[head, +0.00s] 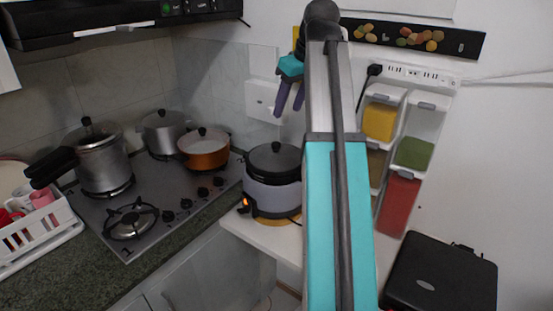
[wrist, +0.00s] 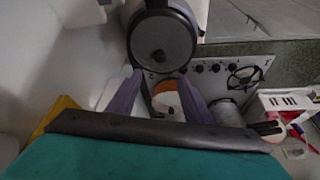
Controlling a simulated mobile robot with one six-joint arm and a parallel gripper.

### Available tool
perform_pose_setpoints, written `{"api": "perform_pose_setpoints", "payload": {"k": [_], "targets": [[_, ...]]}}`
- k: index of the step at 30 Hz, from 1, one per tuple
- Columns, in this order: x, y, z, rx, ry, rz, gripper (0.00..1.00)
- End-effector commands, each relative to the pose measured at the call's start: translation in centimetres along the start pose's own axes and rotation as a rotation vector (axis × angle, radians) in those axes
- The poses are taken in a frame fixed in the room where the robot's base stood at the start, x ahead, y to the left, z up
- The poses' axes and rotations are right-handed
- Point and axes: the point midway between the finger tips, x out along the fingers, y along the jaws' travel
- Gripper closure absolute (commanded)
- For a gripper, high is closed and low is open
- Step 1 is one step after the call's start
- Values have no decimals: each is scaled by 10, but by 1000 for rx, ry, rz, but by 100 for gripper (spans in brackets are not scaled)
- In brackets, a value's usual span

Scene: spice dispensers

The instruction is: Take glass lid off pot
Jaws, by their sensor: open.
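The electric cooker (head: 272,192) stands on the white counter with a dark, see-through-looking lid (head: 273,158) and black knob on top. In the wrist view its lid (wrist: 160,38) is ahead of my fingers. An orange pot (head: 205,158) with a pale lid (head: 203,139) and black knob sits on the hob; it shows in the wrist view (wrist: 166,102) between my fingers. I cannot tell which lid is glass. My gripper (head: 288,112) is open, empty and pointing down, above and apart from the cooker; its fingers also show in the wrist view (wrist: 160,76).
A silver pot (head: 168,140) and a pressure cooker (head: 101,168) stand on the hob (head: 165,196). A dish rack (head: 50,225) is at the left. Spice dispensers (head: 400,195) and a power strip (head: 415,76) are on the wall right of my arm. A black case (head: 440,275) is at lower right.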

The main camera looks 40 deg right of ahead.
Motion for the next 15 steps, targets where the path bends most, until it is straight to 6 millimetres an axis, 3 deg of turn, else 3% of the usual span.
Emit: {"api": "perform_pose_setpoints", "payload": {"k": [8, 15], "targets": [[12, 2, 2, 3, -1, 1, 54], [41, 2, 2, 4, -1, 1, 54]]}}
